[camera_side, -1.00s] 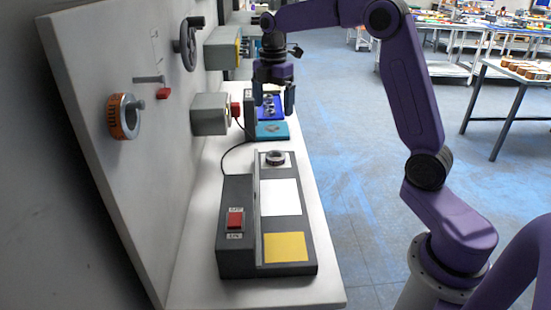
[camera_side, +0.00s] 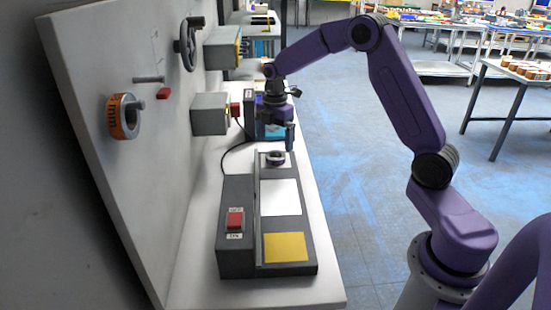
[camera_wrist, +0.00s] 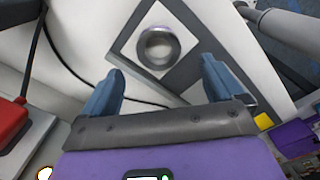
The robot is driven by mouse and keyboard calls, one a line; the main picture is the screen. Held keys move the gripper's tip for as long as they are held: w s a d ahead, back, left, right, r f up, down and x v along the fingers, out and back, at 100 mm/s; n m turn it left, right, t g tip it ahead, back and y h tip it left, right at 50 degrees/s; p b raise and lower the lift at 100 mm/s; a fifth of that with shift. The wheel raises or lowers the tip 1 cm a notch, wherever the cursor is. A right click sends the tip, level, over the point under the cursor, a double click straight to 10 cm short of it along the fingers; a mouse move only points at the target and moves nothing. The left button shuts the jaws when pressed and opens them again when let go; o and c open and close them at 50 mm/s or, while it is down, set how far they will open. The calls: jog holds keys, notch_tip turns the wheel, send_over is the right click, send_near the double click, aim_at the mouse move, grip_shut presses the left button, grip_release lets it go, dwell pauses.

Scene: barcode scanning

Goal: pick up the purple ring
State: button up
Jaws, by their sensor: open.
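The ring (camera_side: 275,158) sits on the white square at the far end of the dark base. It looks dark purplish grey in the side view. My gripper (camera_side: 278,142) hangs just above the ring in the side view, fingers pointing down. In the wrist view my gripper (camera_wrist: 162,68) is open and empty, and the round piece lies beyond the fingertips, roughly between them in picture width. No contact shows.
The dark base (camera_side: 308,255) also carries a white pad (camera_side: 280,197) and a yellow pad (camera_side: 286,247). A box with a red switch (camera_side: 235,219) stands at its left. A grey box (camera_side: 209,114) juts from the upright panel (camera_side: 85,100).

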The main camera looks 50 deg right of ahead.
aim_at(275, 151)
jog(key=shift+d+f, duration=0.2)
jog(key=shift+f, duration=2.5)
jog(key=shift+w, duration=0.1)
jog(key=c, duration=1.3)
jog(key=shift+r, duration=0.1)
jog(key=shift+c, duration=0.2)
jog(key=shift+r, duration=0.5)
notch_tip(275, 151, up, 2)
jog(key=shift+r, duration=0.15)
jog(key=s+a+r, duration=0.2)
jog(key=s+r, duration=0.7)
jog(key=s, duration=0.5)
jog(key=shift+r, duration=0.3)
